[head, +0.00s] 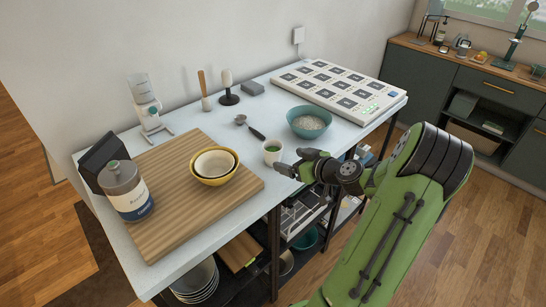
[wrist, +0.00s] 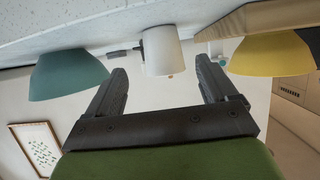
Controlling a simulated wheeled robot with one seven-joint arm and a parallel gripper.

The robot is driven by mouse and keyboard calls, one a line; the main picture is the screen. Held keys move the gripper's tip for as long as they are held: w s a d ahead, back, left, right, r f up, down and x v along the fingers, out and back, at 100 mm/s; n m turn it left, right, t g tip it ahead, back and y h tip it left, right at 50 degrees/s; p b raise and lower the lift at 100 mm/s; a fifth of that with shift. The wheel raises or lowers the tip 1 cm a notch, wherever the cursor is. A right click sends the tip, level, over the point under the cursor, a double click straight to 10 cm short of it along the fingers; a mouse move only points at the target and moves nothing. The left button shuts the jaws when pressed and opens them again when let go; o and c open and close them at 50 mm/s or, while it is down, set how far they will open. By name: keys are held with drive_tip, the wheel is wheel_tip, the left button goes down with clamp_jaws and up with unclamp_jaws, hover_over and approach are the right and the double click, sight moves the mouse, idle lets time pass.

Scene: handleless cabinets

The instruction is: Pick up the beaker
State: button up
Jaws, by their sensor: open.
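In the wrist view, which looks upside down, the beaker (wrist: 162,50) appears ahead of the gap between my fingers. My gripper (head: 295,163) is at the table's front edge, just right of the beaker, with its fingers apart and pointing towards it. In the wrist view my gripper (wrist: 162,72) is empty, and I cannot tell whether a finger touches the beaker.
A teal bowl (head: 309,123) stands behind and right of the beaker. A wooden board (head: 190,220) with a yellow bowl (head: 213,180) lies to the left. A dark spoon (head: 250,128) lies behind it. Shelves with dishes are below the table.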

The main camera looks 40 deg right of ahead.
sight(278, 157)
drive_tip(key=x, duration=0.9)
drive_tip(key=shift+w+a, duration=0.1)
drive_tip(key=shift+a, duration=0.05)
